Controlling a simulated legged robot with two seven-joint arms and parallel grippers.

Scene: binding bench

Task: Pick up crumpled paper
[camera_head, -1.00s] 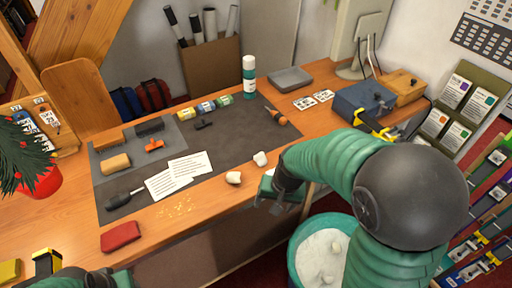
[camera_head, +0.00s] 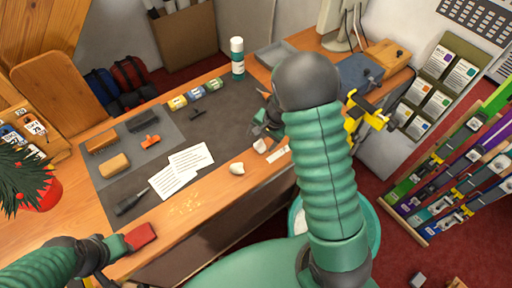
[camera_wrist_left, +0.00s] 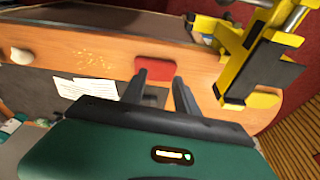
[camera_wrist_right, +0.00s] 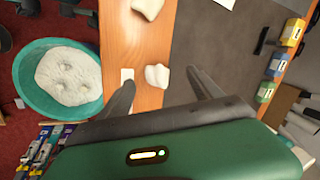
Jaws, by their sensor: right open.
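Two white crumpled papers lie near the bench's front edge. One (camera_head: 237,168) is in the open in the head view. The other (camera_head: 260,145) lies right of it, beside my right gripper (camera_head: 264,124). The right wrist view shows one crumpled paper (camera_wrist_right: 157,75) ahead of and between the open, empty fingers (camera_wrist_right: 162,90), and the other (camera_wrist_right: 148,8) farther off. In the head view the red pad (camera_head: 140,236) is beside that gripper.
A teal bin (camera_wrist_right: 30,92) with a white liner stands on the floor below the bench edge; my right arm mostly hides it in the head view. White sheets (camera_head: 190,157) and a screwdriver (camera_head: 130,202) lie on the dark mat. A green-white bottle (camera_head: 237,58) stands behind.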

